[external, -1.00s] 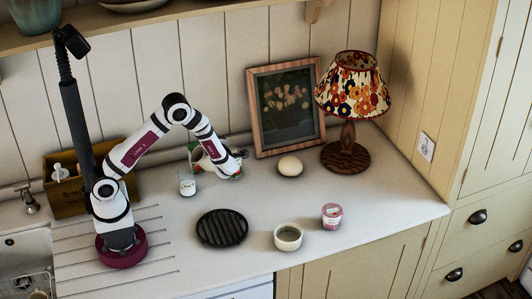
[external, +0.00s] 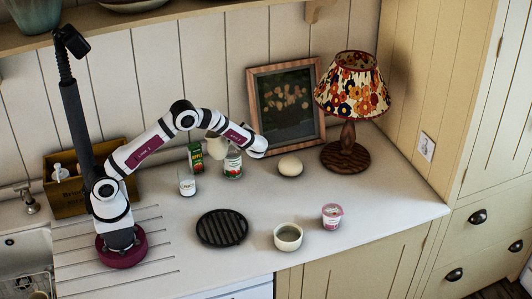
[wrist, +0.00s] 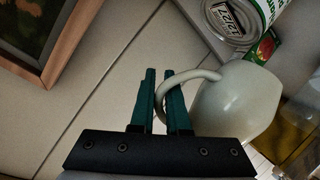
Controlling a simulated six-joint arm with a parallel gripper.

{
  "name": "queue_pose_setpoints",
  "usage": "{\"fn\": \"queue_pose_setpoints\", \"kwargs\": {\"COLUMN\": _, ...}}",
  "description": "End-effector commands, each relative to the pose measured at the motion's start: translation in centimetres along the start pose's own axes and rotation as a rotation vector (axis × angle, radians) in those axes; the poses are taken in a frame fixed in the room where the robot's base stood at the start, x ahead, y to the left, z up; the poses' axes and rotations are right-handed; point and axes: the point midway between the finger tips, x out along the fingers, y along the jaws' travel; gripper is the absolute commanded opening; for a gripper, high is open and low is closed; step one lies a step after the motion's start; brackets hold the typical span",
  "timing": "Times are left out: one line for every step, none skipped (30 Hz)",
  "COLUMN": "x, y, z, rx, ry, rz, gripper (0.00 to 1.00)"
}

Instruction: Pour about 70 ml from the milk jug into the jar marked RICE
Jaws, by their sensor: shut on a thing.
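My gripper (wrist: 163,100) is shut on that handle. In the external view the arm hides the fingers. A small glass jar (external: 186,185) with a label and white contents stands on the counter, left of and below the jug. Its lettering is too small to read. The jug's inside does not show.
A tomato can (external: 232,165) and a green carton (external: 195,155) stand close to the jug. A frame (external: 285,105) and lamp (external: 345,155) stand behind.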

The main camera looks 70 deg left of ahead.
Motion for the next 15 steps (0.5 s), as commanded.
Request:
{"fn": "queue_pose_setpoints", "kwargs": {"x": 0.05, "y": 0.18, "z": 0.18, "rx": 0.022, "ry": 0.004, "rz": -0.006, "gripper": 0.00}}
{"fn": "queue_pose_setpoints", "kwargs": {"x": 0.06, "y": 0.23, "z": 0.24, "rx": 0.035, "ry": 0.007, "rz": -0.010, "gripper": 0.00}}
{"fn": "queue_pose_setpoints", "kwargs": {"x": 0.07, "y": 0.30, "z": 0.30, "rx": 0.048, "ry": 0.009, "rz": -0.014, "gripper": 0.00}}
{"fn": "queue_pose_setpoints", "kwargs": {"x": 0.07, "y": 0.36, "z": 0.33, "rx": 0.056, "ry": 0.010, "rz": -0.016, "gripper": 0.00}}
{"fn": "queue_pose_setpoints", "kwargs": {"x": 0.08, "y": 0.38, "z": 0.35, "rx": 0.062, "ry": 0.010, "rz": -0.017, "gripper": 0.00}}
{"fn": "queue_pose_setpoints", "kwargs": {"x": 0.08, "y": 0.40, "z": 0.37, "rx": 0.066, "ry": 0.011, "rz": -0.019, "gripper": 0.00}}
{"fn": "queue_pose_setpoints", "kwargs": {"x": 0.08, "y": 0.40, "z": 0.38, "rx": 0.068, "ry": 0.011, "rz": -0.019, "gripper": 0.00}}
{"fn": "queue_pose_setpoints", "kwargs": {"x": 0.08, "y": 0.40, "z": 0.38, "rx": 0.069, "ry": 0.011, "rz": -0.019, "gripper": 0.00}}
{"fn": "queue_pose_setpoints", "kwargs": {"x": 0.08, "y": 0.39, "z": 0.38, "rx": 0.070, "ry": 0.011, "rz": -0.019, "gripper": 0.00}}
{"fn": "queue_pose_setpoints", "kwargs": {"x": 0.08, "y": 0.39, "z": 0.37, "rx": 0.070, "ry": 0.011, "rz": -0.019, "gripper": 0.00}}
{"fn": "queue_pose_setpoints", "kwargs": {"x": 0.08, "y": 0.39, "z": 0.37, "rx": 0.070, "ry": 0.011, "rz": -0.019, "gripper": 0.00}}
{"fn": "queue_pose_setpoints", "kwargs": {"x": 0.08, "y": 0.39, "z": 0.37, "rx": 0.069, "ry": 0.011, "rz": -0.019, "gripper": 0.00}}
{"fn": "queue_pose_setpoints", "kwargs": {"x": 0.08, "y": 0.39, "z": 0.37, "rx": 0.069, "ry": 0.011, "rz": -0.019, "gripper": 0.00}}
{"fn": "queue_pose_setpoints", "kwargs": {"x": 0.08, "y": 0.39, "z": 0.37, "rx": 0.069, "ry": 0.011, "rz": -0.019, "gripper": 0.00}}
{"fn": "queue_pose_setpoints", "kwargs": {"x": 0.08, "y": 0.39, "z": 0.37, "rx": 0.069, "ry": 0.011, "rz": -0.019, "gripper": 0.00}}
